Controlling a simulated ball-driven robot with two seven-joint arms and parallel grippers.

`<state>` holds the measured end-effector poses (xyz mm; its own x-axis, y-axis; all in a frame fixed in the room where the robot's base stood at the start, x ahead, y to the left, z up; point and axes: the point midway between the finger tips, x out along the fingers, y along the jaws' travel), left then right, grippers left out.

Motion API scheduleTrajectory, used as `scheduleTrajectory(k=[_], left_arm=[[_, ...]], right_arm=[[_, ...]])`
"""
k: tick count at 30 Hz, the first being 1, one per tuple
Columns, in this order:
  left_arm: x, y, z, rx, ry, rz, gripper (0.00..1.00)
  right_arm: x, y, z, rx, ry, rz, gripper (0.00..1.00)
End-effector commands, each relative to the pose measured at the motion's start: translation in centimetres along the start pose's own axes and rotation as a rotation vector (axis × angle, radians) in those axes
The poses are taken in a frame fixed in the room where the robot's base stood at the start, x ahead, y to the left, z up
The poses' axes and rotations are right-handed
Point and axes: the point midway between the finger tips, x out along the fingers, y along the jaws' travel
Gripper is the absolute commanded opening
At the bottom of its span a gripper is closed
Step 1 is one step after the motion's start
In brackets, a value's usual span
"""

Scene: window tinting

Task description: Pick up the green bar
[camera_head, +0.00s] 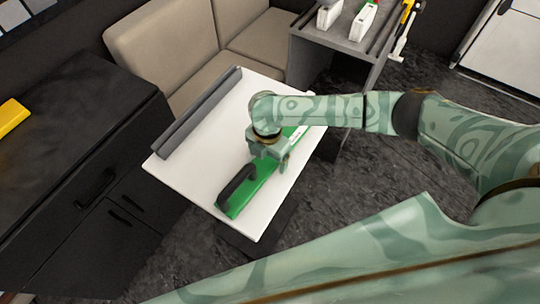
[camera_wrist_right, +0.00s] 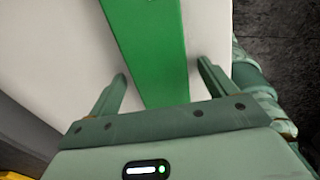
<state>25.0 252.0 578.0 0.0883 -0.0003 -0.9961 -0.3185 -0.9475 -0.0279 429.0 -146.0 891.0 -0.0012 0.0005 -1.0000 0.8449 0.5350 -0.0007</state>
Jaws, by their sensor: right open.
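The green bar (camera_head: 236,198) lies on a white table (camera_head: 206,132), with a black handle (camera_head: 238,186) on its near left end. My right gripper (camera_head: 270,160) is over the middle of the bar and hides part of it. In the right wrist view the green bar (camera_wrist_right: 152,48) runs between the two spread fingers (camera_wrist_right: 163,78) of my right gripper. The jaws are open, with a finger on each side of the bar and gaps beside it. I cannot tell how high the fingers are above the table. My left gripper is not in view.
A long grey bar (camera_head: 199,112) lies along the table's left edge. A black cabinet (camera_head: 70,150) stands at the left with a yellow object (camera_head: 12,116) on top. A beige sofa (camera_head: 165,45) is behind.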

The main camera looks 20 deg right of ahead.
Motion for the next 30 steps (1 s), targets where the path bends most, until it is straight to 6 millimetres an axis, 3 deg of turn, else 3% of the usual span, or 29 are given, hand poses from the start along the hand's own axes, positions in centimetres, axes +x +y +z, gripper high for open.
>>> scheduleTrajectory(k=[2,10,20,28,30], left_arm=[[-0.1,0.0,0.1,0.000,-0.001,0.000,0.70],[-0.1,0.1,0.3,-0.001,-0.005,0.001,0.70],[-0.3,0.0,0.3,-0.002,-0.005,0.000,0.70],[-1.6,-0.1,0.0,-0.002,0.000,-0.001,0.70],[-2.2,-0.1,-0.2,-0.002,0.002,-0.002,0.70]], right_arm=[[-0.1,0.0,0.0,0.000,0.000,0.001,0.84],[-0.1,0.0,0.1,0.000,-0.001,0.000,0.09],[-0.6,0.1,0.1,0.000,-0.002,0.003,0.07],[-3.8,0.1,0.1,0.000,-0.003,0.005,0.07],[-4.9,-0.8,0.3,-0.001,-0.003,0.004,0.07]])
